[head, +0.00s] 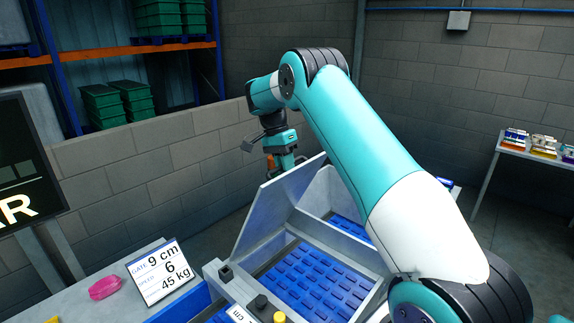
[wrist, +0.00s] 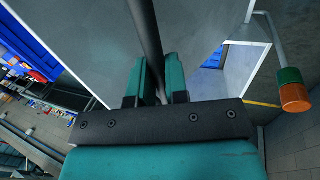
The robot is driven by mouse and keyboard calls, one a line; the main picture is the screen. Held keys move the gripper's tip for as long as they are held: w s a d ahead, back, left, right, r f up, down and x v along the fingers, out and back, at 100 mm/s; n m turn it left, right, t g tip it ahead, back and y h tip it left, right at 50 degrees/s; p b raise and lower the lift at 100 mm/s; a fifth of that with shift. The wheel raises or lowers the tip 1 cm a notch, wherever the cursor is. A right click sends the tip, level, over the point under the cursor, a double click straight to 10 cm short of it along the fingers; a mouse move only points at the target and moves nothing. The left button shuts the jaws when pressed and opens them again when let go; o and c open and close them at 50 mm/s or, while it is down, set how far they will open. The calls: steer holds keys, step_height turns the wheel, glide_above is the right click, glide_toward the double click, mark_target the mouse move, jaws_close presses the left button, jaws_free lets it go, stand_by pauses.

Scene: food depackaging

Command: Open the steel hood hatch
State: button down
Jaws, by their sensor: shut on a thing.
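The steel hood hatch (head: 266,215) is a grey metal panel standing tilted up at the far left of the conveyor frame. The blue belt (head: 310,280) shows below and beside it. In the wrist view the hatch (wrist: 85,45) fills much of the picture as a flat grey plate. My gripper (head: 284,165) is at the panel's far upper side, its fingertips partly hidden in the head view. In the wrist view my gripper's teal fingers (wrist: 164,78) are shut on a dark round bar, the handle (wrist: 147,30), which runs in front of the plate.
A sign card (head: 161,272) and a pink item (head: 104,287) lie on the left-hand table. A dark display (head: 25,165) stands at left. Knobs (head: 262,302) sit on the near frame edge. An orange-and-green light (wrist: 292,90) on a bent post is close on the right.

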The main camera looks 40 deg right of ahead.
steer(key=shift+a+f, duration=0.2)
steer(key=shift+f, duration=0.25)
steer(key=c, duration=1.4)
jaws_free()
steer(key=shift+o, duration=1.4)
steer(key=shift+w, duration=0.2)
steer(key=shift+s+d+r, duration=0.1)
steer(key=shift+r, duration=0.05)
steer(key=shift+s, duration=0.15)
